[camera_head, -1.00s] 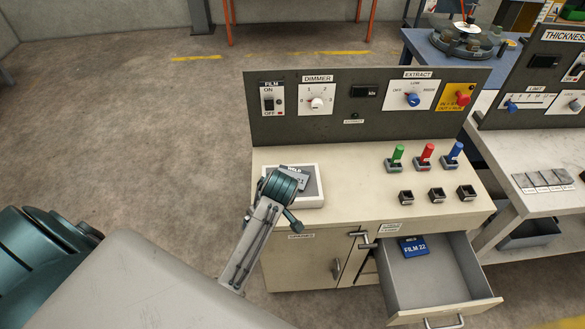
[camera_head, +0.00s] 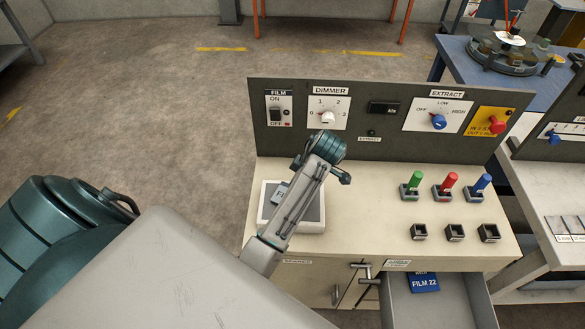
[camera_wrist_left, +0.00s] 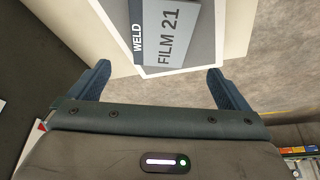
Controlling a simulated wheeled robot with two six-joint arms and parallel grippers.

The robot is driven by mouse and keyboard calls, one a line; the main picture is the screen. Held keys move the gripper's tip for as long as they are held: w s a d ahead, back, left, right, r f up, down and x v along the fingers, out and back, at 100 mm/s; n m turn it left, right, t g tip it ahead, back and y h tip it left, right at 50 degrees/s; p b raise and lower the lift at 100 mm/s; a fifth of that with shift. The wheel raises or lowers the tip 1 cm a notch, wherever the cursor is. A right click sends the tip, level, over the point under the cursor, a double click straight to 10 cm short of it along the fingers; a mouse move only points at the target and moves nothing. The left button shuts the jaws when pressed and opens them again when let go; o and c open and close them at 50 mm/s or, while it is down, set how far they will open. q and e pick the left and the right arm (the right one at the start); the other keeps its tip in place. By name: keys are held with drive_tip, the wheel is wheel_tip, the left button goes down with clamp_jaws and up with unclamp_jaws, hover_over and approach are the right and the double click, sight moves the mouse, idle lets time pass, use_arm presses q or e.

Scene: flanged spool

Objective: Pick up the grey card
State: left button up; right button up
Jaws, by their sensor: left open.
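The grey card (camera_wrist_left: 172,38) has a dark strip reading WELD and the text FILM 21. It lies on the white-rimmed tray (camera_head: 265,214) at the left of the cream bench top; in the head view only a small part of the card (camera_head: 279,193) shows past my left arm. My left gripper (camera_wrist_left: 158,70) is open in the left wrist view. Its two blue fingers stand apart on either side of the card's near edge, with nothing between them gripped. In the head view my arm hides the fingers. My right gripper is not in view.
A dark control panel (camera_head: 375,142) with knobs rises behind the bench top. Green, red and blue handles (camera_head: 450,182) and several small black sockets (camera_head: 455,232) stand to the right. An open drawer (camera_head: 455,305) below holds a blue FILM 22 card (camera_head: 424,283).

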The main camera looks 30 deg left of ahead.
use_arm(q)
drive_tip(key=shift+a+f, duration=0.25)
drive_tip(key=shift+f, duration=0.4)
drive_tip(key=shift+w+a+f, duration=0.1)
drive_tip(key=shift+f, duration=0.1)
drive_tip(key=p+x, duration=0.3)
drive_tip(key=x, duration=0.1)
drive_tip(key=shift+f, duration=0.15)
drive_tip(key=shift+s+f, duration=0.2)
drive_tip(key=shift+s, duration=0.05)
drive_tip(key=shift+w+f, duration=0.1)
drive_tip(key=shift+f, duration=0.05)
drive_tip(key=shift+c, duration=0.2)
drive_tip(key=shift+f, duration=0.1)
drive_tip(key=c, duration=1.1)
